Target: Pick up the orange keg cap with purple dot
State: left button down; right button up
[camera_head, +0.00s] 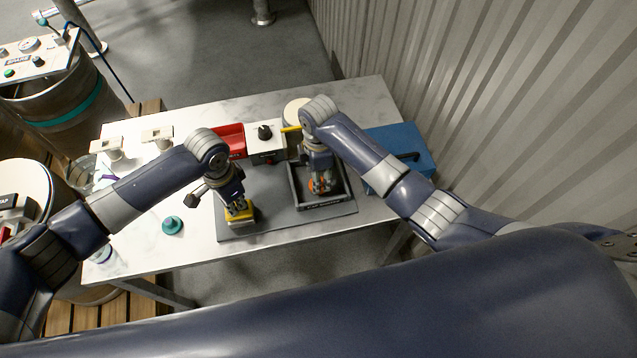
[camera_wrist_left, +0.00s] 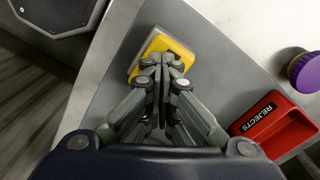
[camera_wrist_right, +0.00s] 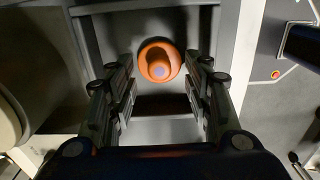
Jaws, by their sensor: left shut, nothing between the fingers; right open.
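The orange keg cap (camera_wrist_right: 160,52) shows in the right wrist view with a purple dot (camera_wrist_right: 159,71) on its top. It sits in a dark-rimmed tray (camera_head: 335,202), and in the head view the cap (camera_head: 318,186) is partly hidden by my right gripper (camera_head: 321,188). In the right wrist view my right gripper (camera_wrist_right: 162,78) is open, one finger to each side of the cap in the picture; I cannot tell whether they touch it. My left gripper (camera_wrist_left: 163,64) is shut and empty just over a yellow block (camera_wrist_left: 172,45); contact is unclear.
A red REJECTS bin (camera_head: 231,138) and a white box with a black knob (camera_head: 265,133) stand behind the grey mat. A blue case (camera_head: 402,148) is right of the tray. A teal cap (camera_head: 172,226) lies left on the white table, where some surface is free.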

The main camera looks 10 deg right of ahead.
jog(key=shift+f, duration=1.15)
jog(key=c, duration=1)
notch_tip(320, 180, up, 15)
jog(key=s+a+r, duration=0.2)
jog(key=s+r, duration=0.2)
jog(key=s, duration=0.7)
jog(key=shift+s+a, duration=0.2)
jog(key=shift+s, duration=0.2)
